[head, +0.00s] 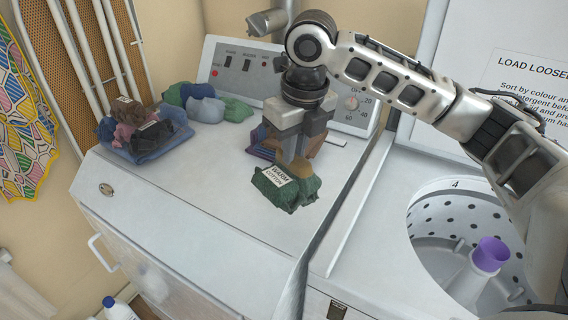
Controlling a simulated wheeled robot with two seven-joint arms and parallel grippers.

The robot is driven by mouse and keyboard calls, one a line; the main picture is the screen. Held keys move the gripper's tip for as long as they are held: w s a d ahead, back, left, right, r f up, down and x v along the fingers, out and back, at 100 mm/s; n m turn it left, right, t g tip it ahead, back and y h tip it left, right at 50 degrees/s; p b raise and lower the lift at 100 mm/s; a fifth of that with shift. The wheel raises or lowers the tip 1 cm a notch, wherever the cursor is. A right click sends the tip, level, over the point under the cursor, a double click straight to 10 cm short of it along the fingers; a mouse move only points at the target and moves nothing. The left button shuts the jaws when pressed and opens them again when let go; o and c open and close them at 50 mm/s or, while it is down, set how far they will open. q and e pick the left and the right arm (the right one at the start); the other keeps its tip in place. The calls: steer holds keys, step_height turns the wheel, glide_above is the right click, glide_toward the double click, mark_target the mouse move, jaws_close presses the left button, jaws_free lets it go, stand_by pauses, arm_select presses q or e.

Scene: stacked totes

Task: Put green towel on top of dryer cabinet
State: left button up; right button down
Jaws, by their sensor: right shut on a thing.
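The green towel (298,191), a crumpled bundle with a white "WARM COTTON" label, is at the right part of the dryer cabinet top (190,190). My right gripper (292,160) points down from above and is shut on the towel. The towel is at or just above the white top; I cannot tell whether it bears on it. The gripper hides part of a purple and orange-brown cloth pile (262,141) behind it. My left gripper is not in view.
A pile of blue, maroon and brown cloths (150,140) lies on the top's left. A blue and green pile (205,103) lies near the control panel (238,68). The open washer drum (470,225) is at right. The front middle of the top is clear.

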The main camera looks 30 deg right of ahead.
mark_target(286, 168)
steer(key=w+f, duration=0.2)
steer(key=f, duration=0.1)
steer(key=shift+w, duration=0.35)
steer(key=f, duration=0.3)
steer(key=shift+w+f+p, duration=0.2)
steer(key=shift+f+p, duration=0.05)
steer(key=shift+p, duration=0.15)
steer(key=c, duration=1.5)
jaws_free()
steer(key=shift+f, duration=0.15)
steer(key=shift+o, duration=0.2)
steer(key=r, duration=0.4)
steer(key=s+r, duration=0.1)
steer(key=r, duration=0.3)
steer(key=s+r, duration=0.1)
steer(key=r, duration=0.3)
steer(key=shift+d+r+b, duration=0.1)
steer(key=shift+b, duration=0.25)
